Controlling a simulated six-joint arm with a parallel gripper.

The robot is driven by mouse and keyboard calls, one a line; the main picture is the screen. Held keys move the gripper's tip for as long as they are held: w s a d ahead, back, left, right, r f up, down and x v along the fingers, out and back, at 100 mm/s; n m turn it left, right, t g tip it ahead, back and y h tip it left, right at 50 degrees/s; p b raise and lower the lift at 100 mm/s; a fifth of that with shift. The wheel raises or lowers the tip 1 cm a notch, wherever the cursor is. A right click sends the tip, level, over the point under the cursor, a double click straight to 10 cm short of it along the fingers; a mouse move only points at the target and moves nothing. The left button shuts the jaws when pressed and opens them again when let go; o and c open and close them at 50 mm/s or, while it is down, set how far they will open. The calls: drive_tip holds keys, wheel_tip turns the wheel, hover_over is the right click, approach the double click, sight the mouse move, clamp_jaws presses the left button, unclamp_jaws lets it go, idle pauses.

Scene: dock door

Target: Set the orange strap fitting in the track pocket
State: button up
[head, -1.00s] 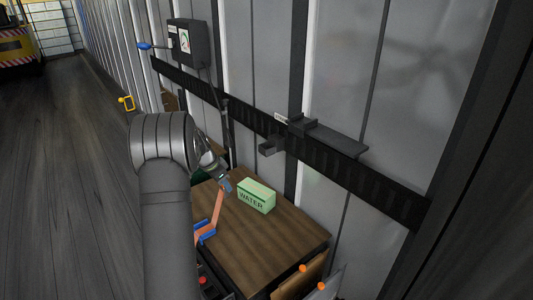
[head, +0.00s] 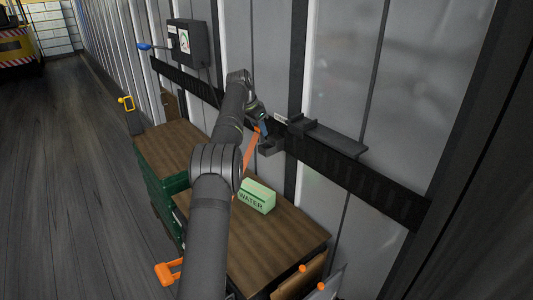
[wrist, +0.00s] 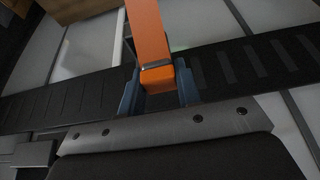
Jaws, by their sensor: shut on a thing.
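The orange strap fitting (head: 251,150) is in my gripper (head: 264,128), in front of the wall track. In the wrist view the fitting (wrist: 154,50) sits between the two blue fingers of my gripper (wrist: 157,90), and its long part runs out of the top edge. The dark slotted track (wrist: 240,62) crosses behind it, and in the head view the track (head: 390,195) runs along the wall. A small dark pocket-like bracket (head: 271,147) juts from the track just right of the fitting. I cannot tell whether they touch.
A green WATER box (head: 257,197) stands on the wooden bench top (head: 285,240) below my arm. A dark ledge (head: 335,139) sticks out from the track at right. Floor at left is clear.

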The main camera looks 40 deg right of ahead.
drive_tip(key=shift+s+d+f, duration=0.3)
drive_tip(key=shift+f, duration=0.4)
drive_tip(key=shift+s+d+f, duration=0.3)
drive_tip(key=shift+d+f, duration=0.05)
drive_tip(key=shift+f, duration=0.4)
drive_tip(key=shift+s+d+f, duration=0.3)
drive_tip(key=shift+f, duration=0.4)
drive_tip(key=o, duration=1)
drive_tip(key=shift+f, duration=0.15)
drive_tip(key=v, duration=1.2)
